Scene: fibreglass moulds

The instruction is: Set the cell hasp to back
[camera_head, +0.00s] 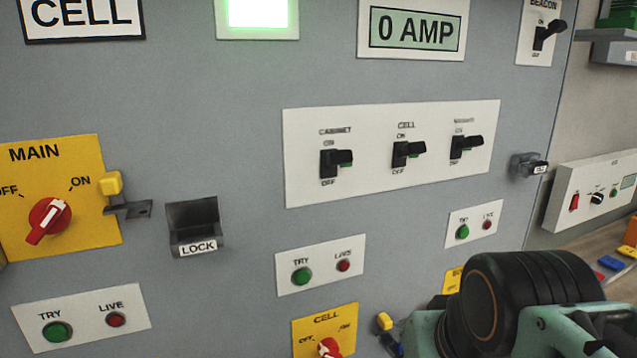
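The yellow CELL plate (310,331) is at the bottom middle, cut off by the lower edge. Its red rotary switch (329,348) shows only in part. Beside its right edge is the cell hasp, with a yellow tab (384,321) and a dark bracket (391,344) below it. The bracket runs down to the picture edge, next to my teal and black arm. I cannot tell which position the hasp is in. My arm covers the lower right. I do not see my gripper's fingers.
A similar hasp (128,209) stands beside the yellow MAIN plate (70,245). An open LOCK holder (193,225) sticks out of the grey panel. Three black toggles sit on a white plate (300,140). A bench with coloured items (612,262) is at far right.

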